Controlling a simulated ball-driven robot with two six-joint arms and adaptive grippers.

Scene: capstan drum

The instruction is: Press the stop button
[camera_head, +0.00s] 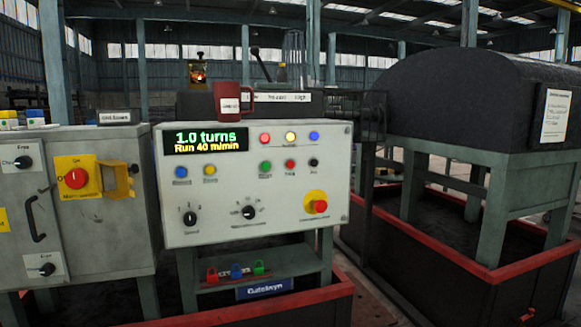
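A light grey control panel (230,215) faces me in the middle of the view. Its middle row holds a green button (265,167), a red button (290,165) and a black button (313,162). The small labels under them are too blurred to read surely, so I cannot tell by label which is the stop button. Lower right on the panel, a red mushroom button (320,206) sits on a yellow plate. The display (206,140) reads "1.0 turns" and "Run 40 m/min". Neither of my grippers is in view.
A grey cabinet (110,225) with a red rotary switch (76,179) stands at left. A dark red mug (227,98) stands above the panel's top edge. Padlocks (237,271) sit on a shelf below. A dark covered machine (470,90) and red-rimmed bin (440,258) are at right.

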